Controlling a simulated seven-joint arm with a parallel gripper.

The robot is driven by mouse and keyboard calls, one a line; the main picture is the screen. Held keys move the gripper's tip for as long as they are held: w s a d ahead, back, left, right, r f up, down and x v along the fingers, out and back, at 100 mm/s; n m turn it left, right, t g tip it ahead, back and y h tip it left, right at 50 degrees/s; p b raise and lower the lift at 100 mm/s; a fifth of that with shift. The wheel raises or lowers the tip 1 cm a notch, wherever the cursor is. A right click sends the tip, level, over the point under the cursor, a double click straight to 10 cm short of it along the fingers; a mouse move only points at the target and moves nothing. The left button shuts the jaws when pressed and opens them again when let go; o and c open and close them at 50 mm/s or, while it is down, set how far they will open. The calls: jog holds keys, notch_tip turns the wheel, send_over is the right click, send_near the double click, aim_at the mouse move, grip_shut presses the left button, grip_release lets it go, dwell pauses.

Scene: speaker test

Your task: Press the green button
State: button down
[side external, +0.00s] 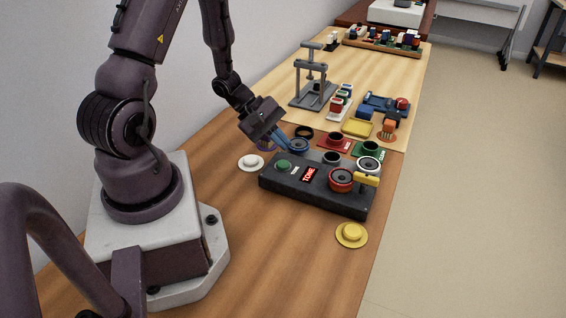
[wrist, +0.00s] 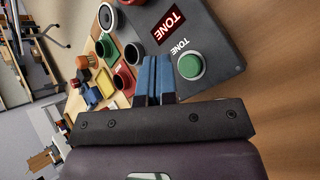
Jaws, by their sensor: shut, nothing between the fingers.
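The green button (side external: 284,166) is a round domed cap in a pale ring at the left end of a black control box (side external: 270,183). In the wrist view the green button (wrist: 190,66) sits beside the word TONE, just right of my fingertips. My gripper (side external: 285,144) has blue fingers pressed together with nothing between them. It is tilted and reaches over the back-left side of the box, close to the button. In the wrist view the gripper (wrist: 154,62) covers part of the box edge. I cannot tell its exact height above the box.
The box also carries a red TONE sign (side external: 312,174), a red-ringed round part (side external: 341,179) and a yellow handle (side external: 366,179). A white button (side external: 250,162) lies to its left and a yellow button (side external: 351,235) in front. Coloured parts and a grey stand (side external: 312,85) are behind.

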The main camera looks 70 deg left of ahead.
jog(key=shift+r, duration=1.15)
jog(key=shift+s+d, duration=0.2)
jog(key=s+d+r+m+y, duration=0.2)
jog(key=d+r+m, duration=0.2)
jog(key=r+m, duration=0.2)
jog(key=s+d+r+m+g+y, duration=0.1)
jog(key=s+d+r+m+y, duration=0.1)
jog(key=r+m, duration=0.4)
jog(key=s+d+r+m+y, duration=0.1)
jog(key=s+d+r+m, duration=0.3)
jog(key=d+r+m, duration=0.3)
notch_tip(320, 180, up, 4)
jog(key=shift+r+g+y, duration=0.1)
jog(key=shift+g+y, duration=0.2)
jog(key=shift+y, duration=0.1)
jog(key=shift+d, duration=0.1)
dwell(0.5)
